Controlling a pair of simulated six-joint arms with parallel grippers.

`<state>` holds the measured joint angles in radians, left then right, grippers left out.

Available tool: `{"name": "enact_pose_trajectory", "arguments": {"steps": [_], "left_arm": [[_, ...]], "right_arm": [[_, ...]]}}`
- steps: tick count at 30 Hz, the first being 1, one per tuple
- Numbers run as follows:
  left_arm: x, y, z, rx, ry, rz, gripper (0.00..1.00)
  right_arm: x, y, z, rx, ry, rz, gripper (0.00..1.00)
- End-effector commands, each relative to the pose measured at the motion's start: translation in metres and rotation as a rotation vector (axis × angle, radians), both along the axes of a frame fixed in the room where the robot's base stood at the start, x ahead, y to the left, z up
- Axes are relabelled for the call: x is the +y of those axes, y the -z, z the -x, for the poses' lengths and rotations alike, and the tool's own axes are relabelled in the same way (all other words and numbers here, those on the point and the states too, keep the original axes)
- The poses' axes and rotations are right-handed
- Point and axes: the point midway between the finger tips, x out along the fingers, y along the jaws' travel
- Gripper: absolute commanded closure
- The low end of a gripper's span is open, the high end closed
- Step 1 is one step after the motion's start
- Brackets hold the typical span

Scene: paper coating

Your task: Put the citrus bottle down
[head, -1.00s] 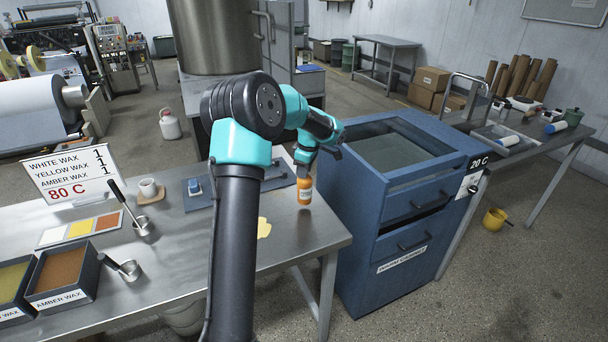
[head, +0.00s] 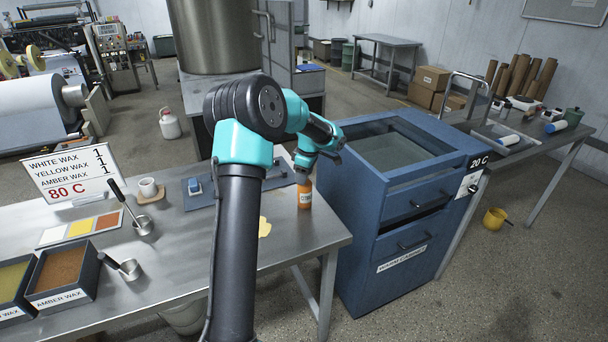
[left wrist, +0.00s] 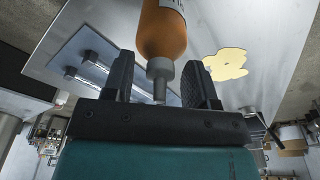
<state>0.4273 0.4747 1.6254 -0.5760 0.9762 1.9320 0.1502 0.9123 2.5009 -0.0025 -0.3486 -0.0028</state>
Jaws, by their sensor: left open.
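The orange citrus bottle (head: 305,194) with a pale label stands upright at the right end of the metal table, near its edge. In the left wrist view the bottle (left wrist: 161,32) shows its orange shoulder, grey collar and nozzle, which points toward my gripper. My left gripper (head: 306,168) is right above the bottle in the head view. In the left wrist view my left gripper (left wrist: 160,85) is open, with one finger on each side of the nozzle and a gap to each. My right gripper is not in view.
A yellow puddle (head: 264,227) lies on the metal table (head: 190,265) left of the bottle. A blue-grey plate with a blue-topped item (head: 195,187) is farther left. The blue cabinet (head: 350,240) stands close to the right.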

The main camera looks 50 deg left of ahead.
Motion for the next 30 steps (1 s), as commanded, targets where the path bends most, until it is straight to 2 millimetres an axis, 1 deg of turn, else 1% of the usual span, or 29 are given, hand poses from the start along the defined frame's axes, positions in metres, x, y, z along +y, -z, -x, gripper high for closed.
{"name": "enact_pose_trajectory", "arguments": {"steps": [5, 8, 10, 14, 24, 27, 30], "left_arm": [[0.0, -0.003, 0.0, -0.001, 0.0, 0.0, 0.48], [0.0, -0.009, -0.001, -0.002, -0.001, -0.001, 0.48], [-0.001, -0.017, -0.001, -0.004, 0.0, -0.002, 0.48], [-0.005, -0.037, -0.003, -0.003, 0.002, -0.002, 0.48], [-0.013, -0.099, -0.007, -0.002, 0.0, -0.001, 0.48], [-0.015, -0.111, -0.008, -0.002, 0.001, -0.001, 0.48], [-0.016, -0.119, -0.008, -0.001, 0.001, 0.0, 0.48]], "right_arm": [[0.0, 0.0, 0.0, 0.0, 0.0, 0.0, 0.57], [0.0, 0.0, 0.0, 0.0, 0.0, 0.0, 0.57], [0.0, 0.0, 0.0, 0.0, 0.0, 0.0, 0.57], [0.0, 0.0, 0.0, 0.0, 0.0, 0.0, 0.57], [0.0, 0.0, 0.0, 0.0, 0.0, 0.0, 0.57], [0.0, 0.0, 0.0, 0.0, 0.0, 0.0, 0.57], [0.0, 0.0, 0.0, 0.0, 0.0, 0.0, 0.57]]}}
